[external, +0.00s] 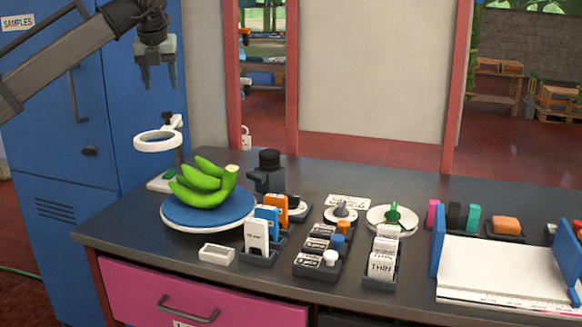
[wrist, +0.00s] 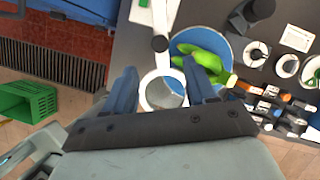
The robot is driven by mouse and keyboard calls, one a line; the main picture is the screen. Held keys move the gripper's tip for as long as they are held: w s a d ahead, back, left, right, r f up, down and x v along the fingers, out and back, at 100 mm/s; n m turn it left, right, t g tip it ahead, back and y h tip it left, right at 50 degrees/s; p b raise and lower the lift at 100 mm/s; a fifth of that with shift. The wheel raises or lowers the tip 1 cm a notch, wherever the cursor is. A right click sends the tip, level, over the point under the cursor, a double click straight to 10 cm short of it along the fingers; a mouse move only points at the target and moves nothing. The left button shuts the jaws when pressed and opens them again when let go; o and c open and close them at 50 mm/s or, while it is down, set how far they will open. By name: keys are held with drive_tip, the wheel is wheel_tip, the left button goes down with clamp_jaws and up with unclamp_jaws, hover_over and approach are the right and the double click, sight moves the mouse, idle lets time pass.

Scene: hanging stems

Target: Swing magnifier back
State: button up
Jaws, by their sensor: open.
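The magnifier (external: 158,140) is a white ring on a short arm from a stand at the back left of the dark table. Its ring stands out to the left of the stand, above the table's left end. In the wrist view the magnifier ring (wrist: 163,91) shows between and beyond my fingers. My gripper (external: 159,82) is open and empty, pointing down, well above the ring and apart from it. In the wrist view my gripper's two blue-grey fingers (wrist: 163,84) are spread wide. A bunch of green bananas (external: 205,184) lies on a blue round plate (external: 180,216) just right of the stand.
A black device (external: 268,172) stands right of the bananas. Card holders (external: 258,240), small dishes (external: 392,217) and a blue-ended paper rack (external: 485,262) fill the table to the right. A blue cabinet (external: 145,95) stands behind. The air around my gripper is clear.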

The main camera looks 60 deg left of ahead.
sight(166, 113)
drive_tip(key=x, duration=0.8)
drive_tip(key=shift+a+f, duration=0.1)
drive_tip(key=shift+f, duration=0.3)
clamp_jaws()
idle(0.3)
